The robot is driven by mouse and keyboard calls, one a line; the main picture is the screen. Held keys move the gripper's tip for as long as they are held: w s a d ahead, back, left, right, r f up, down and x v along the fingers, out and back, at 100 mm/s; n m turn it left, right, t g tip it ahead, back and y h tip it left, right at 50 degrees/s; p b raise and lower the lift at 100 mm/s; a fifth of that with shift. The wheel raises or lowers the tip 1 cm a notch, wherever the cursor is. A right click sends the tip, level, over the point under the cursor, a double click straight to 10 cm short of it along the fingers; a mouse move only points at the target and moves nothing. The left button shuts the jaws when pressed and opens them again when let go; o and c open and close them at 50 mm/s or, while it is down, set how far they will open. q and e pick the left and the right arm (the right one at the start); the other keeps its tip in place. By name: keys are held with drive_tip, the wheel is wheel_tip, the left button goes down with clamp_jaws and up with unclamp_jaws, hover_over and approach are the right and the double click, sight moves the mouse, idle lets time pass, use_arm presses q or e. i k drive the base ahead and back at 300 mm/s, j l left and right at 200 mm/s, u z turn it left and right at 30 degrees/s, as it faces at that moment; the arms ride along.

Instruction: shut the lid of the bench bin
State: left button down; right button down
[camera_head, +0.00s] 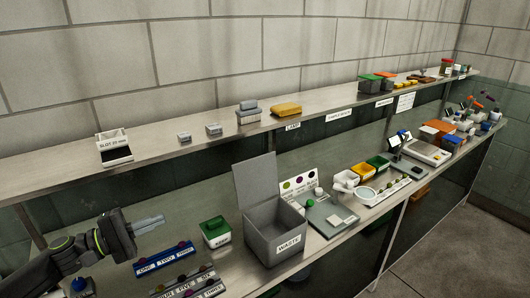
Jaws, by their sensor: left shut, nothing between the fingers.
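The bench bin is a grey box labelled WASTE (283,245) standing on the lower bench near the middle of the view. Its grey lid (254,180) stands up at the bin's back left edge, so the bin is open. The part of the inside that shows looks empty. My left gripper (150,223) is at the lower left, shut and empty, pointing right. It is left of the bin and apart from it and the lid. My right gripper is not in view.
Labelled racks (166,258) lie below the gripper. A grey board (328,216) lies right of the bin. A shelf (190,152) with small boxes runs behind, above the bench.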

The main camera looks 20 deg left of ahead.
sight(256, 180)
drive_tip(key=i+j+z, duration=0.35)
drive_tip(key=i+j, duration=0.35)
